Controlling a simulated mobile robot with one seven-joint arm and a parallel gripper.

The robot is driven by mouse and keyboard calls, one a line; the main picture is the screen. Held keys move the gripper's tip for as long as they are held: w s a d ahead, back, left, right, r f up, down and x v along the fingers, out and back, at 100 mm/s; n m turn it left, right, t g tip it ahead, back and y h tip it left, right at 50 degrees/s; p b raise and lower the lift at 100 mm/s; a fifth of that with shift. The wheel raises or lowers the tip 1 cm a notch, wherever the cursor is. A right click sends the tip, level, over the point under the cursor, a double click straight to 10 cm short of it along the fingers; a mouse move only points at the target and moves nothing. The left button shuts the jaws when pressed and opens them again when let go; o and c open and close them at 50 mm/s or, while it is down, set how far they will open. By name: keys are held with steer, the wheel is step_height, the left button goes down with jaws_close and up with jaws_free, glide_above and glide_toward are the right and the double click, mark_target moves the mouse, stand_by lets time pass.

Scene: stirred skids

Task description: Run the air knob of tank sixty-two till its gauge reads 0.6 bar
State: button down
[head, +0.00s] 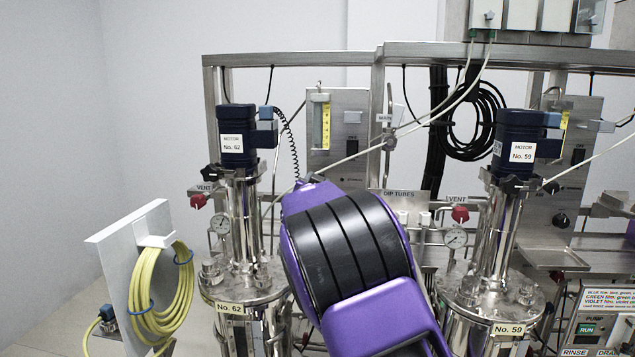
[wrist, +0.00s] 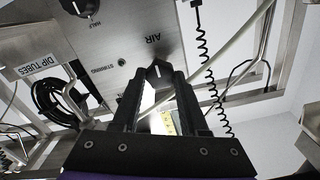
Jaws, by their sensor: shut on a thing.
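In the wrist view my gripper (wrist: 158,84) is shut on the black air knob (wrist: 159,69), which has a white mark and sits beside the word AIR on a steel panel (wrist: 125,50). In the head view, tank sixty-two (head: 240,290) stands left of centre with a plate reading No. 62. Its small round gauge (head: 220,223) hangs at the left of the neck; the needle is too small to read. The steel panel (head: 350,110) with a yellow-scaled tube stands behind it. My purple arm hides the gripper and the knob in the head view.
Tank fifty-nine (head: 490,300) with its own gauge (head: 455,238) stands to the right. A yellow hose coil (head: 160,290) hangs on a white board at the left. A coiled black cord (wrist: 203,55) and a pale tube (wrist: 245,48) run near my gripper.

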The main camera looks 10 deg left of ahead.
steer(key=shift+c, duration=2.2)
jaws_free()
steer(key=s, duration=1.7)
steer(key=shift+s+a+b, duration=0.25)
steer(key=shift+a+b, duration=0.05)
steer(key=shift+b, duration=0.05)
